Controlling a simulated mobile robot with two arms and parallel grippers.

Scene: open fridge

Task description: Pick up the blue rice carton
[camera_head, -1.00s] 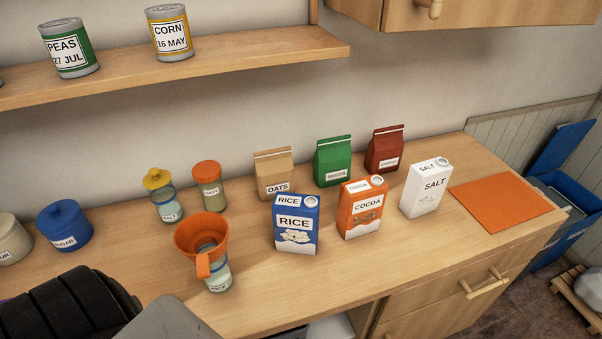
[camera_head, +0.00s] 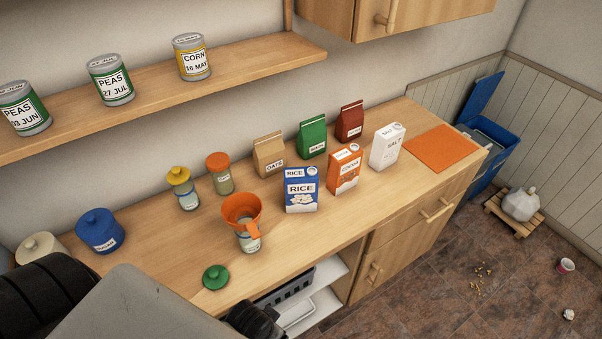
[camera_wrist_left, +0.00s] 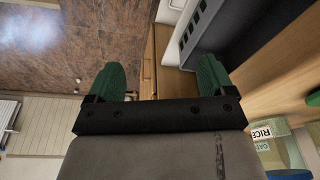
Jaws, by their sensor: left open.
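The blue rice carton (camera_head: 300,190) stands upright on the wooden counter in the head view, with a white RICE label. It is just left of the orange cocoa carton (camera_head: 344,168) and right of the jar with the orange funnel. My left gripper is open and empty in the left wrist view (camera_wrist_left: 160,82), its two green fingers far apart. In the head view my left arm fills the lower left, and the carton is apart from it, farther right. I cannot make out the fingertips there. My right gripper is not in view.
A green lid (camera_head: 215,277) lies near the front edge. Oats (camera_head: 269,155), a green bag (camera_head: 312,136) and a salt carton (camera_head: 387,147) stand nearby. A shelf (camera_head: 255,62) hangs above.

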